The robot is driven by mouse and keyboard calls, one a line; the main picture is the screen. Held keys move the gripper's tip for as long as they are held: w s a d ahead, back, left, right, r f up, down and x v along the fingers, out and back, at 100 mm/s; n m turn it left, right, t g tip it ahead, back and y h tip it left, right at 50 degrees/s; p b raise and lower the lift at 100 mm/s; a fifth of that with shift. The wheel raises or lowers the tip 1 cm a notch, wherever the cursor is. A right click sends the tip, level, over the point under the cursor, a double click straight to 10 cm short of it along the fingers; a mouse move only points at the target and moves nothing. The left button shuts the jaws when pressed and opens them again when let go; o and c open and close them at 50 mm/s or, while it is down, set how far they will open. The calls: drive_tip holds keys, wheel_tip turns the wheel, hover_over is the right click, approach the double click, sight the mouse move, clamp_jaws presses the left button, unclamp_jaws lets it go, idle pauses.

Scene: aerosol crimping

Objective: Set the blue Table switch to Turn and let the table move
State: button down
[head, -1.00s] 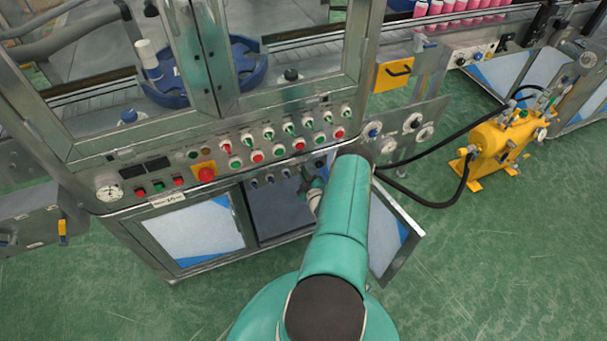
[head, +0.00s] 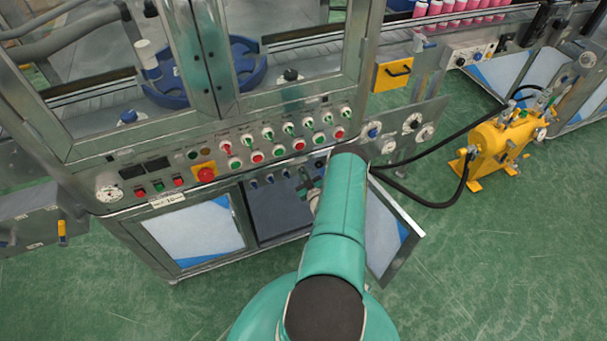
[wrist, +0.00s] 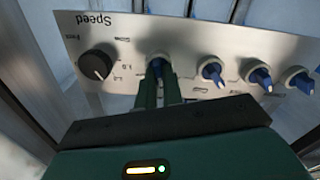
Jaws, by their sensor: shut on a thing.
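In the wrist view, my gripper (wrist: 159,80) is shut on a blue switch (wrist: 157,66) on a metal panel (wrist: 135,32). This switch sits beside the black Speed knob (wrist: 98,63), and the panel's lettering appears upside down. The fingers hide much of the switch and its label, so I cannot read its name or setting. Several other blue switches, one of them here (wrist: 212,72), stand in a row to its right. In the head view, my gripper (head: 303,181) is at the low panel inside the open cabinet, partly hidden by my arm.
Above is a control panel with green and red buttons and a red emergency stop (head: 205,174). An open cabinet door (head: 388,240) stands right of my arm. A yellow pump (head: 500,145) with black hoses is farther right. The blue turntable (head: 245,68) is behind the glass.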

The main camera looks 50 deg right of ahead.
drive_tip(key=m, duration=1.2)
drive_tip(key=shift+s+d+m, duration=0.1)
drive_tip(key=shift+d+m, duration=0.15)
drive_tip(key=shift+m, duration=0.05)
idle(0.3)
drive_tip(key=c, duration=1.5)
unclamp_jaws()
drive_tip(key=shift+c, duration=0.2)
drive_tip(key=shift+s+f, duration=0.1)
drive_tip(key=v, duration=1.3)
drive_tip(key=shift+s+a, duration=0.2)
drive_tip(key=shift+s, duration=0.05)
